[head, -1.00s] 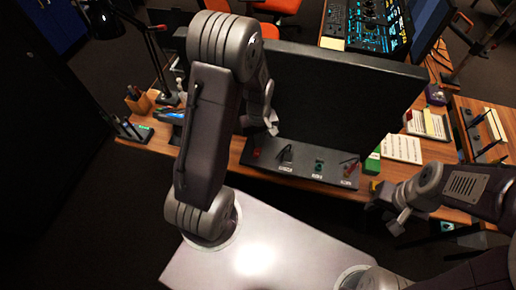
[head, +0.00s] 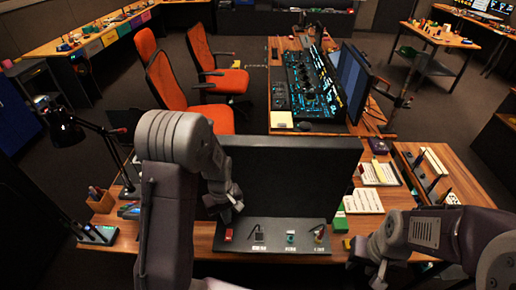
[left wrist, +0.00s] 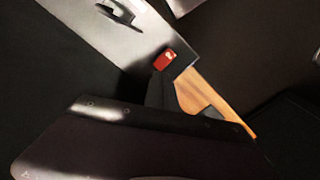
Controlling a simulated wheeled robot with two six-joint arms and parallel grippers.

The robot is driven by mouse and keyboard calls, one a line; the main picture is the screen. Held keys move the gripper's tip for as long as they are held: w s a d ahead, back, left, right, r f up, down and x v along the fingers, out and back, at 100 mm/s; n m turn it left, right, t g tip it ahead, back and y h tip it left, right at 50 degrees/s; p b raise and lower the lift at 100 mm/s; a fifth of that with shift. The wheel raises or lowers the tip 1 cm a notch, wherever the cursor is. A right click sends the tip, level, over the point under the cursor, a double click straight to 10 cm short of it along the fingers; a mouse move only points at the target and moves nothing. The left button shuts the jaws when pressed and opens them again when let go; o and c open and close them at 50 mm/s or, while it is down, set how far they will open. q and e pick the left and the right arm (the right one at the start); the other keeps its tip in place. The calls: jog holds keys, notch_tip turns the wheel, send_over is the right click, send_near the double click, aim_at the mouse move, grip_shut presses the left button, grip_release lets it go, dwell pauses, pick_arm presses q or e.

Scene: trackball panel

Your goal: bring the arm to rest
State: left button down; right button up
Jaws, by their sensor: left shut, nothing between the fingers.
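The dark control panel (head: 272,246) lies along the front of the wooden desk, below the big black screen (head: 290,185). My left gripper (head: 232,203) is shut and empty, in front of the screen and above the panel's left end. It looks apart from the controls. The left wrist view shows a small red part (left wrist: 164,60). My right gripper (head: 376,272) is at the desk's front edge, right of the panel; its fingers are unclear.
A black lamp (head: 68,130) and a pen holder (head: 100,200) stand at the desk's left. A green box (head: 339,220) and paper sheets (head: 363,201) lie right of the screen. Orange chairs (head: 172,85) and a lit console (head: 312,85) are behind.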

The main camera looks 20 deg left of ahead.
pick_arm(q)
jog(key=shift+f, duration=0.1)
jog(key=s+d+r+m+t+b, duration=0.1)
jog(key=s+d+r+m+b, duration=0.2)
jog(key=s+m, duration=0.5)
jog(key=shift+s+d+r+b, duration=0.25)
jog(key=shift+d+b, duration=0.25)
jog(key=shift+d, duration=0.45)
jog(key=shift+s+r, duration=0.1)
jog(key=shift+s, duration=0.05)
